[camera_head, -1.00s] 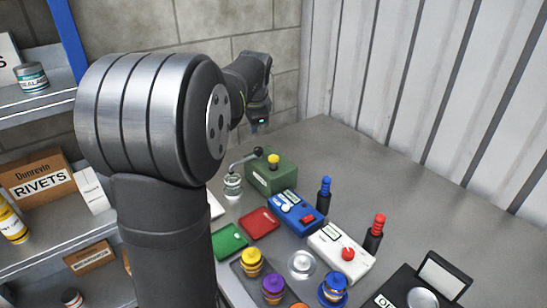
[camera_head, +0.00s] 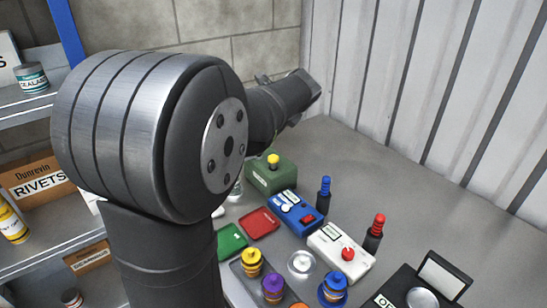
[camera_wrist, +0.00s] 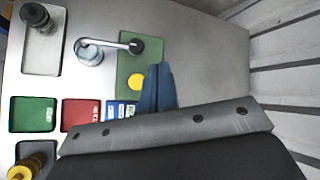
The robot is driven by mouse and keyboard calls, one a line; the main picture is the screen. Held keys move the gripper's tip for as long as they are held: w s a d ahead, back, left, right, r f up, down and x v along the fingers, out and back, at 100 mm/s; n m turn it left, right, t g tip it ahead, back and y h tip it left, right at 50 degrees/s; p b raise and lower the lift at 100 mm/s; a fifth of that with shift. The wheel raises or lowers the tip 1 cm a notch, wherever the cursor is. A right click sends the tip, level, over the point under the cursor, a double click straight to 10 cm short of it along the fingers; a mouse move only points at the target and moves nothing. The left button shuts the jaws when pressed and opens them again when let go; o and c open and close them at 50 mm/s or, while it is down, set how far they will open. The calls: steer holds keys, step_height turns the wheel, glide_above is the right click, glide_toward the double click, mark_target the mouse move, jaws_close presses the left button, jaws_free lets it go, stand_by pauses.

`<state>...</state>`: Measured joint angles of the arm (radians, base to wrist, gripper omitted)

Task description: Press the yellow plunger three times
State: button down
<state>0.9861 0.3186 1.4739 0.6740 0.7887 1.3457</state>
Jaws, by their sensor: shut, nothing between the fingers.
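The yellow plunger (camera_head: 273,159) stands up from the top of a green box (camera_head: 270,181) at the back of the bench. In the wrist view the plunger shows as a yellow disc (camera_wrist: 136,82) on the green box (camera_wrist: 128,55). My gripper (camera_wrist: 160,70) is shut and empty. Its fingertips appear just right of the plunger in the wrist view, over the right side of the box. I see a gap between plunger and fingers there, but cannot tell their height. In the head view my arm's far end is up behind the box, and the fingers are not clearly seen.
The bench right of the box is clear.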

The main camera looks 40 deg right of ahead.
mark_target(274, 158)
steer(key=shift+f, duration=4.3)
steer(key=shift+f, duration=0.1)
steer(key=shift+f, duration=0.35)
steer(key=shift+f, duration=1.35)
steer(key=shift+r, duration=1.8)
steer(key=shift+r, duration=0.1)
steer(key=shift+r, duration=2.4)
